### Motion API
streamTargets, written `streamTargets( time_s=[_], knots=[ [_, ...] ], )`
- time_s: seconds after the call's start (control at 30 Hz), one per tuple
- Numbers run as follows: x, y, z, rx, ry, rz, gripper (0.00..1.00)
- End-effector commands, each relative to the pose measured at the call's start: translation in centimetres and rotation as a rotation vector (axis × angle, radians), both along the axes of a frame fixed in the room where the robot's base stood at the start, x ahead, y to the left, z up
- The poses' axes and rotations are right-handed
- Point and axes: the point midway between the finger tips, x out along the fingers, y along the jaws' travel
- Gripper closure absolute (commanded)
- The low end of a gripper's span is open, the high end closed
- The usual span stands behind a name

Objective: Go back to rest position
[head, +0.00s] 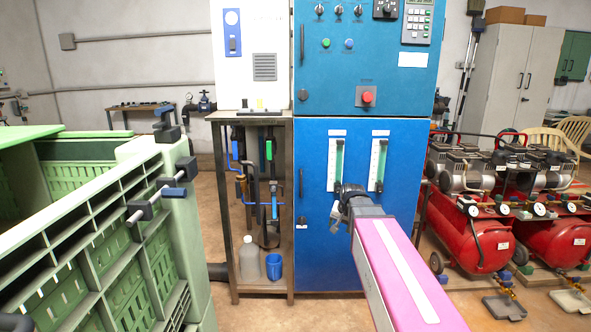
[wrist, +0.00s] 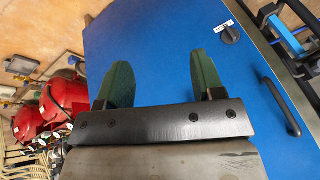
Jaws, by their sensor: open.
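My gripper (wrist: 160,88) shows in the wrist view with its two green fingers spread apart and nothing between them. Behind the fingers is the blue face of the lower cabinet (wrist: 150,45). In the head view my pink arm reaches from the bottom right toward the blue lower cabinet (head: 345,265), and its dark wrist end is in front of the cabinet door. The fingers cannot be made out clearly in the head view. A gap between the gripper and the door cannot be judged.
A green slatted crate (head: 95,225) fills the left side. A metal frame (head: 228,200) with pipes and valves, a bottle (head: 249,259) and a blue cup (head: 274,266) stands left of the cabinet. Red compressors (head: 475,235) stand at the right. Some floor is bare before the cabinet.

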Motion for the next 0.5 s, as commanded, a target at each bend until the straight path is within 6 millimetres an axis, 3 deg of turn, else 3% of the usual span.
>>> streamTargets(
  time_s=[0.03,0.2,0.4,0.5],
  knots=[
    [-2.0,-0.1,-2.0,-0.021,0.035,0.026,0.38],
    [-7.1,-0.7,-7.5,-0.094,0.143,0.124,0.38],
    [-13.1,-1.4,-12.7,-0.161,0.264,0.24,0.38],
    [-15.4,-1.7,-14.4,-0.183,0.311,0.284,0.38]
  ],
)
